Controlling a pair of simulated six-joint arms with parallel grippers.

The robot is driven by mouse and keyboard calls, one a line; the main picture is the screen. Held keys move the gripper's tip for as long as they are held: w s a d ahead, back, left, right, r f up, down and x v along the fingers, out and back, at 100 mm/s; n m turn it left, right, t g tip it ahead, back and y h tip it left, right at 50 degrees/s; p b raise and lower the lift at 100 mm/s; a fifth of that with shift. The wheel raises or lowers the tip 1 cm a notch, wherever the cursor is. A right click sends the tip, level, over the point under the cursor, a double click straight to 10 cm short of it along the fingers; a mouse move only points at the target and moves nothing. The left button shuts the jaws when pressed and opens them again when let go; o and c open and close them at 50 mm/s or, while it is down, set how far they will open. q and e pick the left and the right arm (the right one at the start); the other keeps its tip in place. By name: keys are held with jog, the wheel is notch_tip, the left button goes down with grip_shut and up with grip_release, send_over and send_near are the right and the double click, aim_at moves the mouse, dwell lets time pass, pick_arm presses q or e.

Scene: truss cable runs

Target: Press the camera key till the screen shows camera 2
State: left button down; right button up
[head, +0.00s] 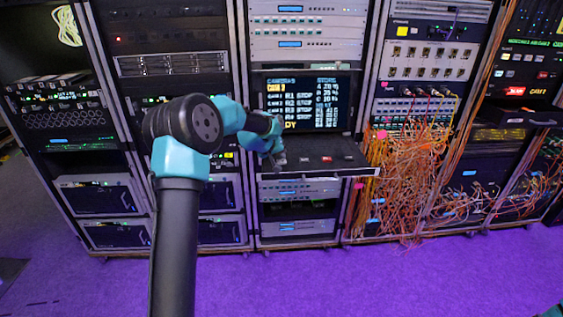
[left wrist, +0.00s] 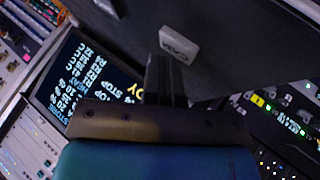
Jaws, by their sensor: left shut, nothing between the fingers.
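The screen (head: 303,102) in the middle rack shows a camera list with one yellow line near the top; its number is too small to read surely. A pull-out black shelf (head: 325,168) below it carries several keys. The light camera key, marked CAM (left wrist: 179,45), shows in the left wrist view. My left gripper (head: 279,160) is shut and empty over the left part of the shelf. In the left wrist view its fingertips (left wrist: 165,68) lie just below the CAM key; I cannot tell whether they touch it. My right gripper is out of view.
A red key (head: 327,159) sits farther right on the shelf. Orange cables (head: 405,165) hang in a tangle from the rack to the right. Other racks stand on both sides. The purple floor (head: 400,285) in front is mostly clear.

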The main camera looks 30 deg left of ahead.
pick_arm(q)
jog(key=shift+r, duration=0.65)
jog(key=shift+r, duration=2.5)
